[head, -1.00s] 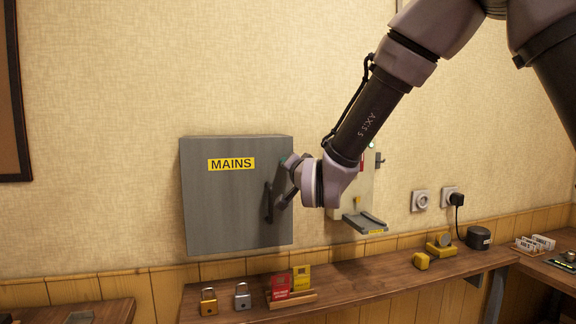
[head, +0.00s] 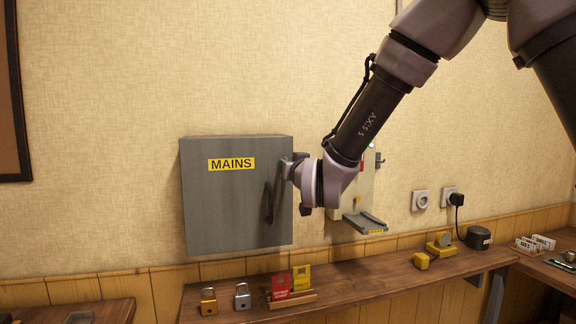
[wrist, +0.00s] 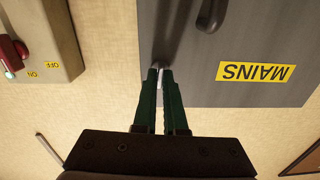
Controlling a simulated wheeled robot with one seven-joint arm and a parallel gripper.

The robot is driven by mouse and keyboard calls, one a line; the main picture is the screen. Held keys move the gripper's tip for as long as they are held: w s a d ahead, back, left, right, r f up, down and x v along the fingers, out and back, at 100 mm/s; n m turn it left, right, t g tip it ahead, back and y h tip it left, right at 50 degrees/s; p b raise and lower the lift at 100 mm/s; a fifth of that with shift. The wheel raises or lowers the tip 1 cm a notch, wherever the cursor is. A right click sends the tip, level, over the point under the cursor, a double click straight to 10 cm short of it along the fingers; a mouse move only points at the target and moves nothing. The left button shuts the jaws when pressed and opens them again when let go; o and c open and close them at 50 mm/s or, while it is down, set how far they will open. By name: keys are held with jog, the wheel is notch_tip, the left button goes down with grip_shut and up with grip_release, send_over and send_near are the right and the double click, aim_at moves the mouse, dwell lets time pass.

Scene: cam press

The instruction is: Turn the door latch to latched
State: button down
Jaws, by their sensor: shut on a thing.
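The grey cabinet (head: 225,205) with the yellow MAINS label hangs on the wall, its door facing me. A dark handle (head: 267,203) hangs on the door near its right edge. It also shows at the top of the wrist view (wrist: 212,12). My gripper (wrist: 160,78) is at the door's right edge, above the handle in the head view. Its green fingers are close together on a small pale piece (wrist: 160,72) there, apparently the door latch. Most of that piece is hidden between the fingers, so its angle cannot be told.
A panel with a red switch (wrist: 14,52) and ON and OFF labels is beside the cabinet, partly behind my wrist. Below, a wooden shelf (head: 350,277) holds two padlocks (head: 209,301) and a rack with red and yellow tags (head: 291,296).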

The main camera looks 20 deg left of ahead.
dwell(0.3)
jog(key=c, duration=1)
grip_release()
jog(key=v, duration=1)
jog(key=shift+s+d+f, duration=0.1)
jog(key=shift+s+d, duration=0.2)
jog(key=shift+w, duration=0.1)
